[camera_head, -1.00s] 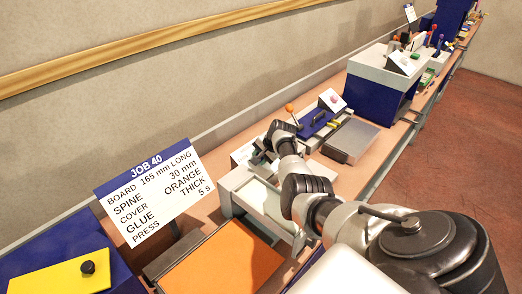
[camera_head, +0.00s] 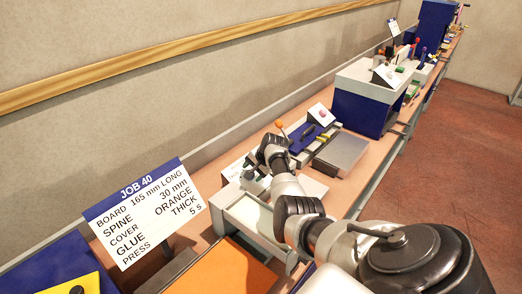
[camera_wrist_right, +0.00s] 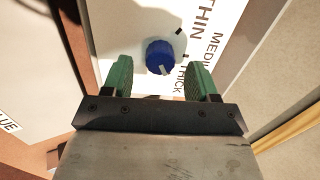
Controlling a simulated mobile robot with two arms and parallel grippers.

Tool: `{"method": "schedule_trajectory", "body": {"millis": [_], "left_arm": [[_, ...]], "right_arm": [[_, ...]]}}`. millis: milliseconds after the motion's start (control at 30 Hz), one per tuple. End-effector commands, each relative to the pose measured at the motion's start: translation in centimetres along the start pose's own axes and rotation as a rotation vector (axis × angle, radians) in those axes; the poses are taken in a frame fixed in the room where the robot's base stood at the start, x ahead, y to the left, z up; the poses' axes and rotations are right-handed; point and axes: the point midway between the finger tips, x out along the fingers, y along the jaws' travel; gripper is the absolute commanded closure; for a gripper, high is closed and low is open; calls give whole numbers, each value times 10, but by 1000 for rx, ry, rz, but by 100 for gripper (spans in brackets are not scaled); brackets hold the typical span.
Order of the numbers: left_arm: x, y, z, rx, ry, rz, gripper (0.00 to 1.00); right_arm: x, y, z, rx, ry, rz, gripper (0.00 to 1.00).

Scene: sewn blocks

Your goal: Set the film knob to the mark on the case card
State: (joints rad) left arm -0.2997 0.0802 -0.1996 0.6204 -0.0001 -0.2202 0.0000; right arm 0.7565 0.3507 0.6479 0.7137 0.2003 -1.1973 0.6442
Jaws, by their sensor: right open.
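The case card (camera_head: 143,212) stands at the left in the head view and reads JOB 40, with GLUE listed as THICK. In the right wrist view the film knob (camera_wrist_right: 160,55) is a round blue knob with a white pointer on its lower side. It sits on a white label plate (camera_wrist_right: 210,22) printed THIN, MEDIUM and THICK, with short black tick marks beside the knob. My right gripper (camera_wrist_right: 160,78) is open, its green fingers to either side of the knob and apart from it. In the head view my right arm hides the knob. My left gripper is not in view.
An orange sheet (camera_head: 228,272) lies in front of the card. A yellow plate with a black knob (camera_head: 77,291) is at the lower left. Beyond my arm are a grey plate (camera_head: 341,154) and a blue-and-white box (camera_head: 365,97) along the bench. Red floor lies to the right.

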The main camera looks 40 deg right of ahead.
Motion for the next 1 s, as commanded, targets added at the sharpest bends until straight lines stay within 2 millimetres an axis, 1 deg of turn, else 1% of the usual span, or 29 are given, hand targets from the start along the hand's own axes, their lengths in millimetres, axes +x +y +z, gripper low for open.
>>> {"method": "schedule_trajectory", "body": {"millis": [33, 67, 400, 500, 700, 1000], "left_arm": [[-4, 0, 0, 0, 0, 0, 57], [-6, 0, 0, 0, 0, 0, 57], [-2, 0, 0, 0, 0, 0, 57], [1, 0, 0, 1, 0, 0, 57], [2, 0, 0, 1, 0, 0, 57], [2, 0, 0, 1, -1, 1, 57]], "right_arm": [[-9, -1, 0, -1, 3, -1, 41], [-13, 0, 0, -1, 2, 0, 41], [-64, 0, 0, -1, 3, -1, 41], [-76, 1, 0, 0, 1, -1, 41], [-89, 0, 0, 0, 0, 1, 41], [-90, 0, 0, 0, 0, 1, 41]]}}
